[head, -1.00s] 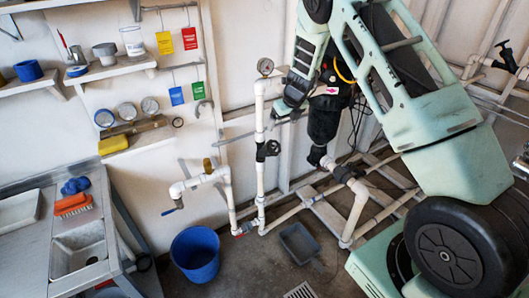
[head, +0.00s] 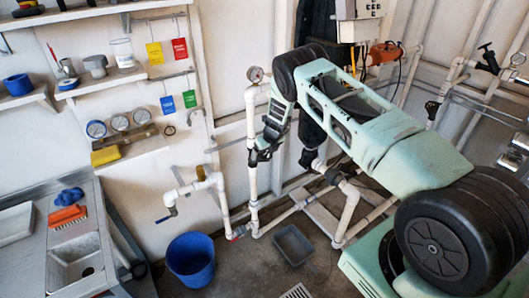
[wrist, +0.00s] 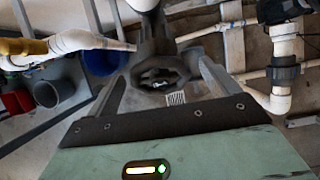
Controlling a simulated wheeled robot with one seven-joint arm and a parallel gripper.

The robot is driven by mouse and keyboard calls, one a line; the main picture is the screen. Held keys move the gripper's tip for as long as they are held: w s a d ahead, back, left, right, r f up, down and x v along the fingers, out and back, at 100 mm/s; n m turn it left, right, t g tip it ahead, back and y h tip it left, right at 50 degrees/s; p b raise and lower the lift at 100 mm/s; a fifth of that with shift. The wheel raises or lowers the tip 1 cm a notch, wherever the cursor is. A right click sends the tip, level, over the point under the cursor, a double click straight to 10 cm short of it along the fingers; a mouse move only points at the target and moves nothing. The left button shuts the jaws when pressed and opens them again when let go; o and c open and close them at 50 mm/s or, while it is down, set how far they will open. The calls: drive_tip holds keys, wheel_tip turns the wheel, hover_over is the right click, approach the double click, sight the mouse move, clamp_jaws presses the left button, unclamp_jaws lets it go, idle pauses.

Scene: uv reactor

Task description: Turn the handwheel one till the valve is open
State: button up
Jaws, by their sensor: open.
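The handwheel (wrist: 160,72) is a dark grey, lobed wheel on a valve in the white vertical pipe (head: 252,110). In the wrist view it lies between the tips of my two fingers, with a small gap visible on each side. My gripper (wrist: 164,70) is open around or just short of the wheel; I cannot tell how deep it sits. In the head view my gripper (head: 262,152) is at the pipe at valve height and covers most of the handwheel. No contact shows.
A pressure gauge (head: 254,74) tops the pipe close to my arm. A blue bucket (head: 190,258) and a grey tray (head: 293,245) stand on the floor below. A side pipe with a tap (head: 190,187) is to the left, and a larger pipe (head: 347,215) to the right.

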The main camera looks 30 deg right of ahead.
drive_tip(key=shift+w+f, duration=0.2)
drive_tip(key=shift+f, duration=0.45)
drive_tip(key=c, duration=0.9)
drive_tip(key=shift+a, duration=0.1)
